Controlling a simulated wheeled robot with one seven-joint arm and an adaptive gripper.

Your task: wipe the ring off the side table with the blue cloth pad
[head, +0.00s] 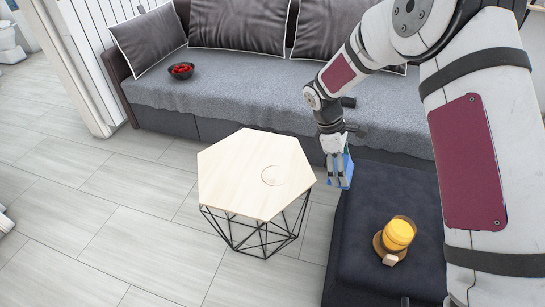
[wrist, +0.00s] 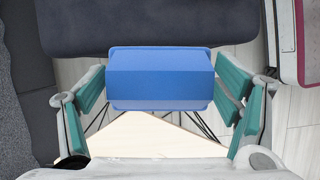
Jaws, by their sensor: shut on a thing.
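The side table (head: 240,180) has a pale wooden hexagonal top on a black wire base. A faint ring (head: 274,175) marks its top, right of the middle. My gripper (head: 337,172) is in the air just right of the table, shut on the blue cloth pad (head: 340,170). In the wrist view the blue pad (wrist: 160,78) sits between the green-lined fingers. Part of the wooden table top (wrist: 155,138) shows below it there. The ring cannot be made out in the wrist view.
A dark ottoman (head: 375,208) stands right of the table, bearing a glass of orange drink (head: 398,234) on a round coaster. A grey sofa (head: 240,95) with a black bowl of red fruit (head: 181,71) runs behind. The tiled floor at left is clear.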

